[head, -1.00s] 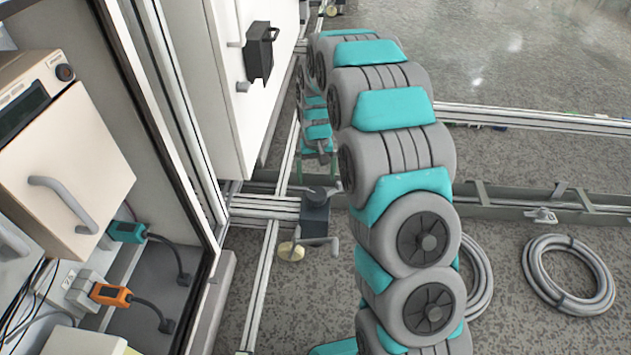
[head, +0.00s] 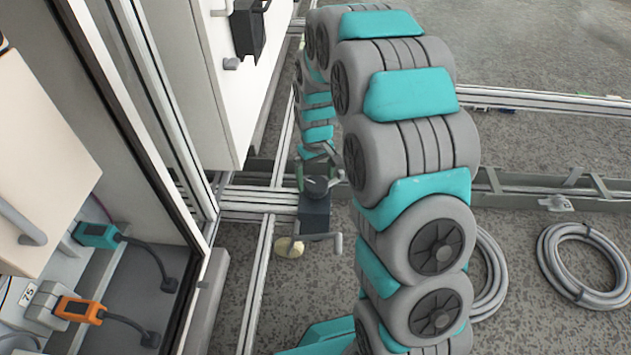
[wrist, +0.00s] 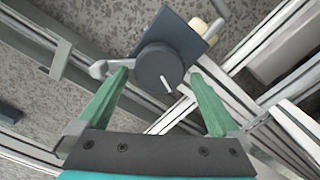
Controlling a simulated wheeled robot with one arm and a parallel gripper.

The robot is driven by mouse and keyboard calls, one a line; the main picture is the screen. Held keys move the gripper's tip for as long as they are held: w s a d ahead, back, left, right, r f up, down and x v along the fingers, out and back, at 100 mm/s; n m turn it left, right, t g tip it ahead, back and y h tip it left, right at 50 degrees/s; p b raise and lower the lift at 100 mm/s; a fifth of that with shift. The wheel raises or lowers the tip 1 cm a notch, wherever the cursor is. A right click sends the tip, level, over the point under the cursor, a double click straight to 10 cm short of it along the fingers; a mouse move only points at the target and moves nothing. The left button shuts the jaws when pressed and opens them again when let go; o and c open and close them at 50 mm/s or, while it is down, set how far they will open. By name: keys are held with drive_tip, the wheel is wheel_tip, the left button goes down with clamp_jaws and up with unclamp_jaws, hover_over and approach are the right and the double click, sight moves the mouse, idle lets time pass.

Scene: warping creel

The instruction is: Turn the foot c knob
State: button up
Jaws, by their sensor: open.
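The foot knob (wrist: 158,68) is a dark round cap with a white pointer line, on top of a dark block (wrist: 190,38). The head view also shows the knob (head: 317,187) on its block by the rails; no letter is readable. My gripper (wrist: 158,77) is open, its two green fingers apart on either side of the knob in the wrist view. I cannot tell whether they touch it. In the head view my gripper (head: 312,172) is small and partly hidden by my arm, right at the knob.
A grey crank handle (wrist: 103,69) and a cream foot (head: 289,247) stick out from the block. Metal rails (head: 260,202) run around it. A white cabinet (head: 222,100) stands to the left; coiled hoses (head: 583,265) lie on the floor at right.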

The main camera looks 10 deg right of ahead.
drive_tip(key=shift+f, duration=0.9)
drive_tip(key=c, duration=1.2)
drive_tip(key=shift+o, duration=0.2)
drive_tip(key=shift+d+r+m+p, duration=0.1)
drive_tip(key=shift+r+m+p, duration=0.15)
drive_tip(key=shift+m+p, duration=0.6)
drive_tip(key=m, duration=0.3)
drive_tip(key=shift+f+m+p, duration=0.2)
drive_tip(key=shift+m+p, duration=0.05)
drive_tip(key=shift+p, duration=0.15)
drive_tip(key=o, duration=1.2)
drive_tip(key=shift+c, duration=0.2)
drive_tip(key=shift+r, duration=0.1)
